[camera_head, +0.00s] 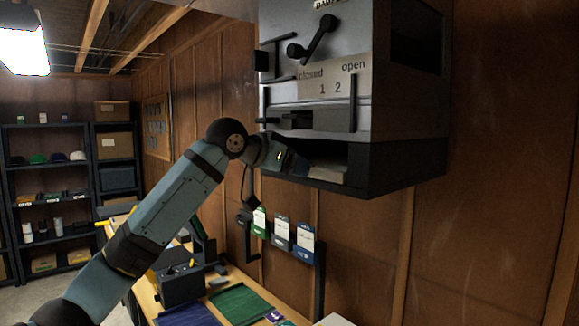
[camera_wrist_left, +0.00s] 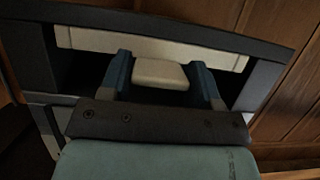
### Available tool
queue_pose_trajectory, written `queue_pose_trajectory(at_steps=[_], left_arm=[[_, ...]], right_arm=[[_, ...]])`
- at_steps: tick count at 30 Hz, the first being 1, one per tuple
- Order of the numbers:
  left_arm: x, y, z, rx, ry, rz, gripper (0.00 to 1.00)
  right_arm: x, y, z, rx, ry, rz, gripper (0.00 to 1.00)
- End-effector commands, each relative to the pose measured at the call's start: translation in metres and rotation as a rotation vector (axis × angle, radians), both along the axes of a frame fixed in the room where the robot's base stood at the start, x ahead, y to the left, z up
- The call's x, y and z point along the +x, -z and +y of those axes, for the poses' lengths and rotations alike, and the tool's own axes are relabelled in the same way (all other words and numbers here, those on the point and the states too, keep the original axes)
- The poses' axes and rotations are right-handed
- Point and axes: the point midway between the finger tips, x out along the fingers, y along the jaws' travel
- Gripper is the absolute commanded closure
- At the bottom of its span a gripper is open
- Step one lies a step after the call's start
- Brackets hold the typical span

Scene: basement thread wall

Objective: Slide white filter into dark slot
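The dark slot (camera_head: 372,158) is the open bay at the bottom of the grey wall cabinet. The white filter (camera_head: 328,174) shows as a pale panel inside its opening, partly hidden by my left gripper (camera_head: 290,160). In the left wrist view the filter is a long pale bar (camera_wrist_left: 150,46) framed by the slot's dark edges, with a white block-shaped grip (camera_wrist_left: 160,74) in front. My left gripper's blue fingers (camera_wrist_left: 161,82) stand on both sides of this grip and appear closed on it. How deep the filter sits is hard to tell. My right gripper is not in view.
The cabinet (camera_head: 345,85) above has a lever and "closed" and "open" labels. Small cards (camera_head: 281,232) hang on the wood wall below. A workbench (camera_head: 150,298) with mats stands lower left, and shelves (camera_head: 55,185) stand far left. The wall to the right is clear.

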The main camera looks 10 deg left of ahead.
Motion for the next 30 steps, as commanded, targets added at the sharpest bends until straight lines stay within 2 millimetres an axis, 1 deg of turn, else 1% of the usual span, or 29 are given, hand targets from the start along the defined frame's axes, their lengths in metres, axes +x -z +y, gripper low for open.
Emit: queue_pose_trajectory(at_steps=[1,3,11,14,17,20,24,30], left_arm=[[0.000,0.000,0.000,0.000,0.000,0.000,0.31],[0.000,0.000,0.000,0.000,0.000,0.000,0.17],[0.000,0.000,0.001,0.001,0.000,0.001,0.17],[-0.004,-0.001,0.004,0.000,-0.001,0.000,0.17],[-0.013,-0.005,0.011,0.000,-0.001,-0.003,0.17],[-0.028,-0.012,0.023,-0.001,-0.001,-0.003,0.17],[-0.053,-0.025,0.042,0.000,-0.002,-0.004,0.17],[-0.083,-0.041,0.065,0.001,-0.001,-0.003,0.17]], right_arm=[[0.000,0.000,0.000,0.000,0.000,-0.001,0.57],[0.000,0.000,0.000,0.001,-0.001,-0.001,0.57],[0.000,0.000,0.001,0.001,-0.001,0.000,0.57],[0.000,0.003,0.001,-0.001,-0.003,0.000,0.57],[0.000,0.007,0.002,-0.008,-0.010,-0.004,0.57],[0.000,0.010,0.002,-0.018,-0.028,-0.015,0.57],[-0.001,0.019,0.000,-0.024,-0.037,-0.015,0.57],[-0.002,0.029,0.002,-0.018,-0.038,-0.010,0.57]])
